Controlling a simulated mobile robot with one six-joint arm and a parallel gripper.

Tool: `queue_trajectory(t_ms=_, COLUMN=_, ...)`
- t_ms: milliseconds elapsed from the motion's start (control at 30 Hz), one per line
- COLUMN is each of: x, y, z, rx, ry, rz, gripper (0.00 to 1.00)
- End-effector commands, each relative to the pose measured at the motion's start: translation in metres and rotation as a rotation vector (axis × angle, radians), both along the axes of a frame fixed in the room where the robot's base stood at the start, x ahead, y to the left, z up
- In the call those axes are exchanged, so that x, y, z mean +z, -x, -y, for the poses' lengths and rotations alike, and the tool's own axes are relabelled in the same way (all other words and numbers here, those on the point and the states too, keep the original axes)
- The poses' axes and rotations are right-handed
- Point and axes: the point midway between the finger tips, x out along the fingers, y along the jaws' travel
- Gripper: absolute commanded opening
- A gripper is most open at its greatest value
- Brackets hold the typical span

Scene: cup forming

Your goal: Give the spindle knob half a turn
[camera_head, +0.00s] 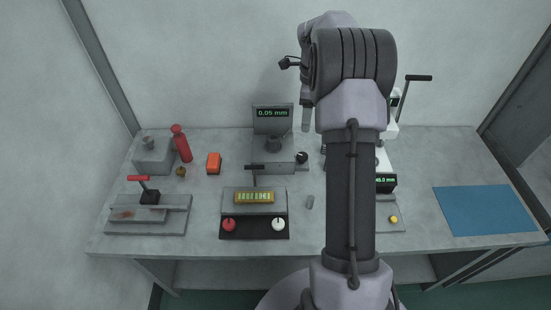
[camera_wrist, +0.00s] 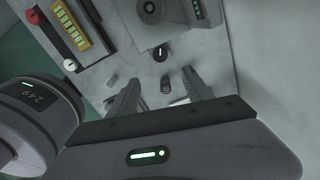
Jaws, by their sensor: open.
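The spindle knob (camera_head: 302,157) is a small black round knob at the right end of the grey gauge device with the 0.05 mm display (camera_head: 272,113). In the wrist view the knob (camera_wrist: 161,51) shows a white mark on its face. My gripper (camera_wrist: 162,77) is open, its two fingers spread apart with nothing held. In that view the knob appears just beyond the fingertips, between their lines, with no contact visible. A small dark ribbed cylinder (camera_wrist: 166,86) shows between the fingers, apparently below them. In the head view my arm hides most of the gripper.
A panel with red (camera_head: 229,225) and white (camera_head: 278,225) buttons stands in front of the gauge device. A small grey cylinder (camera_head: 310,201) stands beside it. A white lever machine (camera_head: 384,150) is partly hidden behind my arm. A blue mat (camera_head: 486,210) lies at right.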

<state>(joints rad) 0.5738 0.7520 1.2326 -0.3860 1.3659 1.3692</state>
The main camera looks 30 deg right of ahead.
Motion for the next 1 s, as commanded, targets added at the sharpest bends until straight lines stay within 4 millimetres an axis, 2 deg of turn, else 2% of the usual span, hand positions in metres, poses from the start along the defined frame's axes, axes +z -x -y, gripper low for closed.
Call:
queue_trajectory(t_ms=167, x=-0.034, y=0.001, z=0.001, rx=-0.008, ry=-0.001, rz=-0.004, gripper=0.59)
queue_trajectory(t_ms=400, x=-0.109, y=0.001, z=0.001, rx=-0.005, ry=-0.001, rz=-0.003, gripper=0.59)
queue_trajectory(t_ms=600, x=-0.156, y=0.001, z=0.0, rx=-0.005, ry=-0.001, rz=-0.003, gripper=0.59)
queue_trajectory(t_ms=767, x=-0.172, y=0.0, z=0.0, rx=-0.004, ry=0.0, rz=-0.001, gripper=0.59)
queue_trajectory(t_ms=1000, x=-0.174, y=0.0, z=0.001, rx=-0.004, ry=0.001, rz=-0.001, gripper=0.59)
